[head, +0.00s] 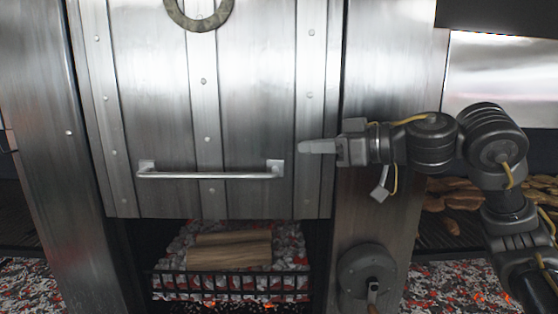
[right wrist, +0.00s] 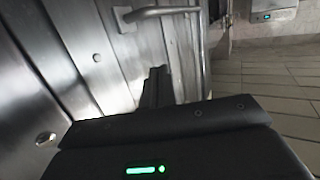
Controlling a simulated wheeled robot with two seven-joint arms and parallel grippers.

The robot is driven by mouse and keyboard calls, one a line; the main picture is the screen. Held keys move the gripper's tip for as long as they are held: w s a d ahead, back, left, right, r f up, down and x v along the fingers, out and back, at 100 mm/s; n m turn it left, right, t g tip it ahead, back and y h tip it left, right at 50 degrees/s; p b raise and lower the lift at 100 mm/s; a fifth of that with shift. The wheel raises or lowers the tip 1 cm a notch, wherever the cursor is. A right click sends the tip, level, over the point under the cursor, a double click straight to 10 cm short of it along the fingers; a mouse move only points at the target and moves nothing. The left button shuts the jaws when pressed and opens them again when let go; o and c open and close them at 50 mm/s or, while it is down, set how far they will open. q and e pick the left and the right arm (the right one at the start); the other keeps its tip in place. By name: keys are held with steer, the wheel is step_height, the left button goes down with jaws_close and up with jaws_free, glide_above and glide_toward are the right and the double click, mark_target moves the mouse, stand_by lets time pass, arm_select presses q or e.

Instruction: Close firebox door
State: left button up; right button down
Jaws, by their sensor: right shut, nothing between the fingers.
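The firebox door (head: 240,110) is a riveted metal panel, partly lowered, with its bottom edge above the glowing fire and an opening below. Its bar handle (head: 210,175) runs across the lower part of the door. My right gripper (head: 303,147) is shut and empty, just right of the handle's right end and in front of the door's right edge strip. I cannot tell whether it touches the door. In the right wrist view the handle (right wrist: 160,12) shows at the top, beyond the dark fingers (right wrist: 157,88). My left gripper is out of view.
Split logs (head: 228,250) lie on embers behind a black grate (head: 232,286) below the door. A round metal wheel with a crank (head: 366,270) sits on the right post. Food pieces (head: 455,196) lie on a grill at the right. A metal ring (head: 200,22) hangs higher on the door.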

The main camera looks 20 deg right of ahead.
steer(key=x, duration=0.2)
steer(key=p, duration=0.5)
glide_above(274, 176)
steer(key=x, duration=0.2)
steer(key=shift+s+d+f, duration=0.1)
steer(key=shift+s+f, duration=0.05)
steer(key=shift+f, duration=0.2)
steer(key=f, duration=0.1)
steer(key=s+d+f+p, duration=0.1)
steer(key=f, duration=0.1)
steer(key=shift+d, duration=0.1)
steer(key=shift+s+d+f, duration=0.35)
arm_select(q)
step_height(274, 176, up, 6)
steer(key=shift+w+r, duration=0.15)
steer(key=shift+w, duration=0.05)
arm_select(e)
steer(key=shift+w+a+f, duration=0.1)
steer(key=shift+a, duration=0.15)
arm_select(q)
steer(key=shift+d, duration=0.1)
